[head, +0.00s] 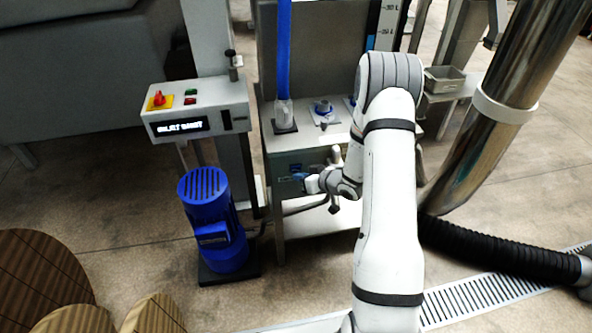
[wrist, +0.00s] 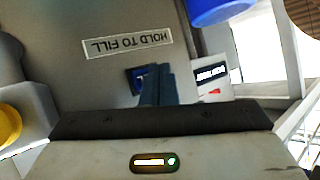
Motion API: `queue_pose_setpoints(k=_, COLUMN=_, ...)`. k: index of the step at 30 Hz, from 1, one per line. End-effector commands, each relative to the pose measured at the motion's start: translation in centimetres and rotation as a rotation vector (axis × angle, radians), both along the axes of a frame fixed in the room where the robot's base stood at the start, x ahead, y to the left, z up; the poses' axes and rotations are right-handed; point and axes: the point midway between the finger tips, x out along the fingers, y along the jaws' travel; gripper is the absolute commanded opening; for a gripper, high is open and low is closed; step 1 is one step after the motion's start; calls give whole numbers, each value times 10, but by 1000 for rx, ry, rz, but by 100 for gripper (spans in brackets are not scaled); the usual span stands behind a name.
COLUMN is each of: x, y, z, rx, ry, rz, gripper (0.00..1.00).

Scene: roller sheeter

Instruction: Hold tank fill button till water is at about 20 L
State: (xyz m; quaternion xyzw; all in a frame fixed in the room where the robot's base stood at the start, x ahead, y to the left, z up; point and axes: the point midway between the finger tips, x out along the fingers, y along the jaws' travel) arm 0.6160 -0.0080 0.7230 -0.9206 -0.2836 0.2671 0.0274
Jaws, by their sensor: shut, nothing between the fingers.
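The fill button (wrist: 133,78) is a small dark blue square on a grey panel, below an upside-down "HOLD TO FILL" label (wrist: 127,43) in the wrist view. My gripper (wrist: 155,72) is shut and empty, its fingertips over the button and partly covering it. I cannot tell whether they press it. In the head view my gripper (head: 299,177) is at the front panel of the grey stand (head: 291,157). The tank's level gauge (head: 388,24) shows a "30 L" mark and a lower, blurred mark. Blue shows beside the lower mark; my arm hides the gauge below.
A control box (head: 198,110) with a red knob and a lit display stands left of the stand. A blue motor (head: 210,215) is on the floor below it. A steel pipe (head: 520,90) and black hose (head: 490,250) are at right. Wooden drums (head: 40,275) stand front left.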

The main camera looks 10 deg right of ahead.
Motion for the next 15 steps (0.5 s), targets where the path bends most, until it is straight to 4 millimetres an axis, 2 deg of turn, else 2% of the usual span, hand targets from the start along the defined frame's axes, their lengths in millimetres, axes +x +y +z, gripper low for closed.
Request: queue_pose_setpoints(k=15, x=8, y=0, z=0, rx=-1, ry=1, rz=0, gripper=0)
